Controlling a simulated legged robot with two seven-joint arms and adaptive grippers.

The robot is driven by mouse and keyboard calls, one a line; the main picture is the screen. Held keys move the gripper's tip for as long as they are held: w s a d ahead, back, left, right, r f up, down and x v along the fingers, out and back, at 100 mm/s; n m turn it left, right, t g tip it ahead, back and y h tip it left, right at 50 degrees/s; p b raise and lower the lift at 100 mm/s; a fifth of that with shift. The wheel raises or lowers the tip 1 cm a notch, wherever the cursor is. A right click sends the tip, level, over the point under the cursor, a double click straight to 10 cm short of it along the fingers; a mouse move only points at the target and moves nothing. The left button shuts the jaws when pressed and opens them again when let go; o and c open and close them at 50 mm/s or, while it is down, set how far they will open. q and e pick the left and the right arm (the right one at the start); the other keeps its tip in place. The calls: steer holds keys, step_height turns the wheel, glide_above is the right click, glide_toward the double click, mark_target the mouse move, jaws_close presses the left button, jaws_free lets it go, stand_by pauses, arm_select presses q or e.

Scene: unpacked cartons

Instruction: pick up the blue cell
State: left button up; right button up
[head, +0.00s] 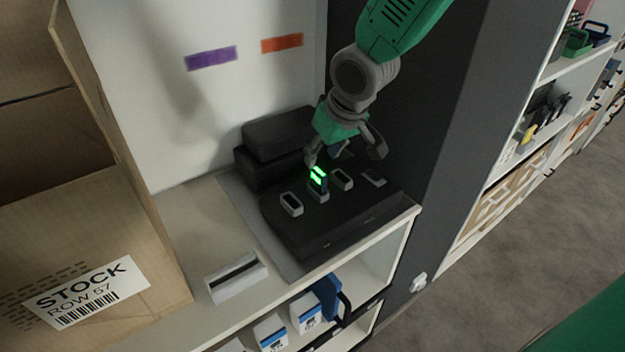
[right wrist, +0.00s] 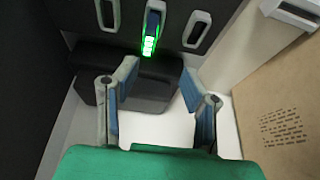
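The blue cell (head: 322,186) stands in a slot of the black charger (head: 330,232) on the shelf, with bright green lights on its face. In the right wrist view the blue cell (right wrist: 153,22) is at the top middle, its lit green end toward the gripper. My right gripper (head: 345,156) is behind and above the cell in the head view. In the right wrist view the gripper (right wrist: 160,88) has its blue-padded fingers wide apart with nothing between them; the cell lies beyond the fingertips. My left gripper is in neither view.
The other charger slots (head: 291,204) beside the cell look empty. Black boxes (head: 280,135) stand behind the charger. A white slotted block (head: 236,278) sits at the shelf's front. A cardboard carton (head: 90,240) stands left, and a dark panel (head: 440,130) rises right.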

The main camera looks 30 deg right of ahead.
mark_target(322, 171)
steer(key=f, duration=0.1)
steer(key=w+d+f, duration=0.1)
steer(key=f, duration=0.1)
steer(key=shift+w+d+f, duration=0.2)
steer(key=shift+w+d, duration=0.05)
steer(key=shift+d, duration=0.1)
steer(key=shift+d+f, duration=0.25)
steer(key=shift+f, duration=0.05)
steer(key=shift+x, duration=1.1)
steer(key=shift+w+a+f+p, duration=0.35)
steer(key=shift+a+f, duration=0.25)
steer(key=shift+f, duration=0.3)
steer(key=shift+w+a+f, duration=0.15)
steer(key=shift+w+a, duration=0.05)
steer(key=shift+a, duration=0.3)
steer(key=shift+s+d, duration=0.15)
steer(key=shift+d, duration=0.35)
jaws_close()
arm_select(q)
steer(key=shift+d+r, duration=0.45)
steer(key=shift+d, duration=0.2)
arm_select(e)
steer(key=shift+d, duration=0.25)
